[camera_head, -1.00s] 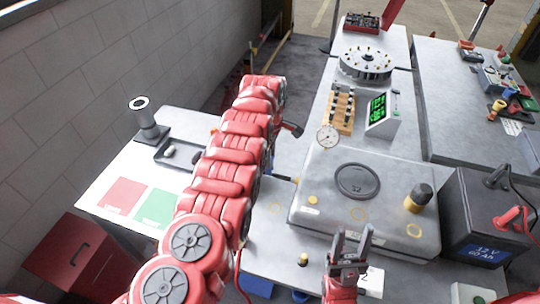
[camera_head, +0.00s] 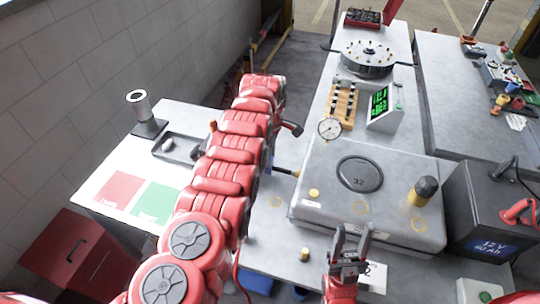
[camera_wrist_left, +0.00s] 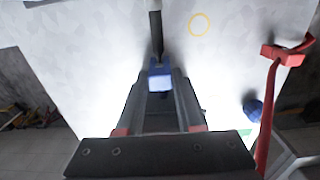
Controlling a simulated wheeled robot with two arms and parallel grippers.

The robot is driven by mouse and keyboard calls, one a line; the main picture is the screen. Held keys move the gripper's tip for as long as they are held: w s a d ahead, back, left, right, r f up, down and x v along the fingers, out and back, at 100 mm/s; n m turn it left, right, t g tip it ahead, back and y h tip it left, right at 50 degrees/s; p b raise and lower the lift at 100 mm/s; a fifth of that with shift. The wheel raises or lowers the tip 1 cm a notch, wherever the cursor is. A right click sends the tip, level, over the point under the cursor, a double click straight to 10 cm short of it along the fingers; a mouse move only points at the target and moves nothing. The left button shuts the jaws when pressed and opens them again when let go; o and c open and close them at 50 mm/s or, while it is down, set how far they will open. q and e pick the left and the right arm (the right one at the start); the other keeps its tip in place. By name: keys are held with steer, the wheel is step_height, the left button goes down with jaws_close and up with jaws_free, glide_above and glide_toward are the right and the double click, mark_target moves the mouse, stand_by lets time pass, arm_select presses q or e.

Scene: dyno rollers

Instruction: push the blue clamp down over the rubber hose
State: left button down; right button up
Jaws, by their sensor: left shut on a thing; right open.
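In the left wrist view, the blue clamp (camera_wrist_left: 159,79) sits between the fingertips of my left gripper (camera_wrist_left: 163,76), which is shut on it. The dark rubber hose (camera_wrist_left: 156,35) runs from the top of that view down to the clamp. Whether the clamp is around the hose or only against its end, I cannot tell. In the head view my left arm hides the left gripper and clamp; a short dark piece, perhaps the hose (camera_head: 284,173), shows beside the arm. My right gripper (camera_head: 351,230) is open and empty in front of the grey metal case.
The grey case (camera_head: 325,205) carries a round lid (camera_head: 360,174) and a black-topped knob (camera_head: 425,190). A black battery (camera_head: 485,215) stands to its right. A dial gauge (camera_head: 330,129) stands behind the case.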

arm_select(q)
steer(key=shift+s+f, duration=0.1)
steer(key=shift+f, duration=0.15)
stand_by(0.6)
steer(key=shift+c, duration=2.3)
jaws_free()
steer(key=shift+r, duration=0.6)
step_height(320, 180, up, 5)
steer(key=p, duration=0.3)
steer(key=shift+d+f, duration=0.1)
step_height(320, 180, up, 12)
steer(key=p, duration=0.3)
steer(key=shift+f, duration=0.25)
